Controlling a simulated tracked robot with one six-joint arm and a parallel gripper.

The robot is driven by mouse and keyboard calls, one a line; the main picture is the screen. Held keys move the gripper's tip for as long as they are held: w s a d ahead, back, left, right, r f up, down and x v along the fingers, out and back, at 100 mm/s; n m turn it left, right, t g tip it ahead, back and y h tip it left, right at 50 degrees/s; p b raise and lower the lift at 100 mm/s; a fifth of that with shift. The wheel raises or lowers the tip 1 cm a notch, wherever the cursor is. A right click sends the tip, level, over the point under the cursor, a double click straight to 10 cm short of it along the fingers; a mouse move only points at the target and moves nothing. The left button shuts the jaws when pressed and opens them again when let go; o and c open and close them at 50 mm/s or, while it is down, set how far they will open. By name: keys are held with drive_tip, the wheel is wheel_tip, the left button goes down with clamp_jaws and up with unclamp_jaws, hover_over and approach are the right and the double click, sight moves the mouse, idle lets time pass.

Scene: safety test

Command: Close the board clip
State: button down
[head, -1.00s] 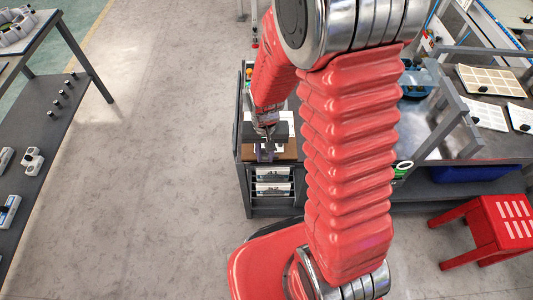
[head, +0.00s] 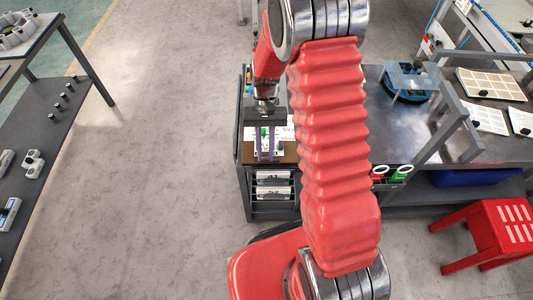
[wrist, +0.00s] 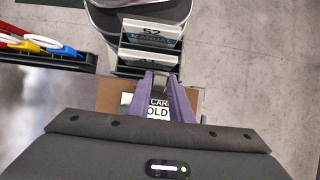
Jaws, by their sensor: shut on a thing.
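A brown board (wrist: 112,92) lies on top of a dark cabinet, below my gripper. It also shows in the head view (head: 287,152). A white card with black letters (wrist: 158,111) lies on it, seen between my fingers. My gripper (wrist: 161,80) has purple fingers pointing down at the board. A small grey piece, which looks like the board clip (wrist: 160,84), sits between the fingertips, and the gripper is shut on it. In the head view my gripper (head: 266,156) is over the board. The fingers hide most of the clip, so its exact position is unclear.
The dark cabinet (head: 246,190) holds numbered manuals (wrist: 151,32) below its top. A red stool (head: 497,228) is at the lower right.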

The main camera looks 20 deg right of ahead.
drive_tip(key=g, duration=0.1)
drive_tip(key=w+g, duration=0.1)
drive_tip(key=g+y, duration=0.1)
drive_tip(key=shift+w+d+f, duration=0.15)
drive_tip(key=shift+d+f, duration=0.1)
drive_tip(key=shift+w+d+f+g+y, duration=0.15)
drive_tip(key=shift+w+g+y, duration=0.1)
drive_tip(key=shift+g, duration=0.45)
drive_tip(key=shift+w+f+g+y, duration=0.15)
drive_tip(key=shift+w+g, duration=0.1)
drive_tip(key=shift+g, duration=0.45)
drive_tip(key=c, duration=1.6)
unclamp_jaws()
drive_tip(key=shift+w+r, duration=0.15)
drive_tip(key=v, duration=0.6)
drive_tip(key=shift+w+d, duration=0.1)
drive_tip(key=shift+w, duration=0.2)
drive_tip(key=shift+w+d+r, duration=0.1)
drive_tip(key=shift+w+r, duration=0.05)
drive_tip(key=shift+w, duration=0.1)
